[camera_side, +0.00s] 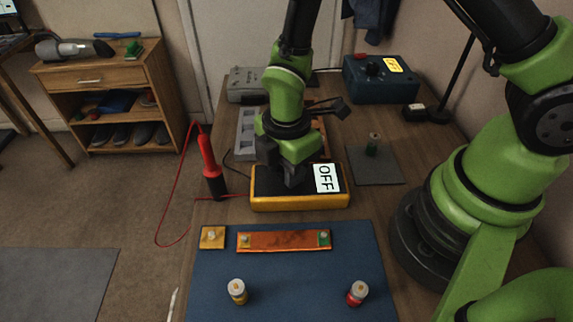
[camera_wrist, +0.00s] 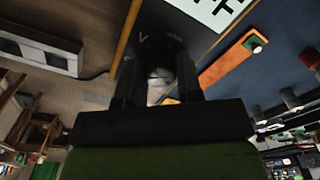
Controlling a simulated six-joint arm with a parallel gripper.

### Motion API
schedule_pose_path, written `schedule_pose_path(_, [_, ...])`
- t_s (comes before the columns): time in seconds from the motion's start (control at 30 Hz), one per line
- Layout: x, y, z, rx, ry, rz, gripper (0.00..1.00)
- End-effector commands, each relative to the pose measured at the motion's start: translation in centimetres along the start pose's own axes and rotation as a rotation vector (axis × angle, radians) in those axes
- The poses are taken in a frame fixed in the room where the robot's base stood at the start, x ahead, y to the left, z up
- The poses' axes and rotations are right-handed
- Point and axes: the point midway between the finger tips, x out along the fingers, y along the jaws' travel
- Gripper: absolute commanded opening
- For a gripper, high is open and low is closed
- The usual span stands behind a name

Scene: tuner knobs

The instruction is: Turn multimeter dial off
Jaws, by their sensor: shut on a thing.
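The multimeter is a yellow-edged box with a dark face (camera_side: 300,202) in the middle of the table in the side view. Its display (camera_side: 325,178) reads OFF. My gripper (camera_side: 291,182) points down over the left part of the multimeter face. In the wrist view my gripper (camera_wrist: 158,75) has its two dark fingers on either side of the dial (camera_wrist: 158,80), shut on it. In the side view the dial is hidden behind my gripper. The dial's pointer direction cannot be told.
A red probe (camera_side: 208,160) with a red cable stands left of the multimeter. A blue mat (camera_side: 290,285) in front holds an orange strip (camera_side: 285,240) and two small jars. A blue box with a knob (camera_side: 380,80) and a grey box (camera_side: 245,85) stand behind. A grey pad (camera_side: 378,172) lies right.

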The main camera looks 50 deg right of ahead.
Motion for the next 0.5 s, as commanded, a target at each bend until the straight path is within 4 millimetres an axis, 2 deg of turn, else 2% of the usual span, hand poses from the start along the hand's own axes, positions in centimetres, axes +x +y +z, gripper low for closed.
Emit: schedule_pose_path(0.5, [-0.01,-0.05,0.07,-0.129,-0.001,-0.003,0.1])
